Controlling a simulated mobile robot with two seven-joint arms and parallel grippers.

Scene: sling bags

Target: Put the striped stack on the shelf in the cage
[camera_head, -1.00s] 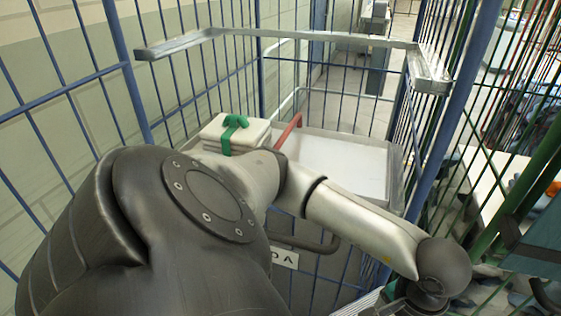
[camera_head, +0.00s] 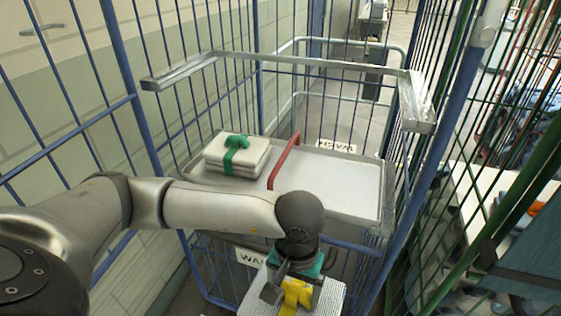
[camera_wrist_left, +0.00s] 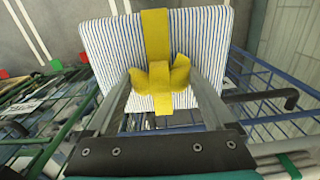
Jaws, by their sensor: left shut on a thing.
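The striped stack (camera_head: 252,298) is white with thin blue stripes and a yellow band with a bow on top. It is at the bottom of the head view and fills the upper middle of the left wrist view (camera_wrist_left: 205,45). My left gripper (camera_head: 291,288) is shut on its yellow bow (camera_wrist_left: 160,75), and the stack hangs in front of the cage, apart from the shelf. The shelf (camera_head: 335,190) is a pale tray with a grey metal rim inside the blue cage. Its right half is bare. My right gripper is out of view.
A white stack with a green band (camera_head: 237,157) sits on the shelf's left part. A red bar (camera_head: 284,163) stands between it and the bare part. A grey metal frame (camera_head: 300,62) runs above the shelf, and blue cage bars enclose the sides. A green cage (camera_head: 470,215) stands right.

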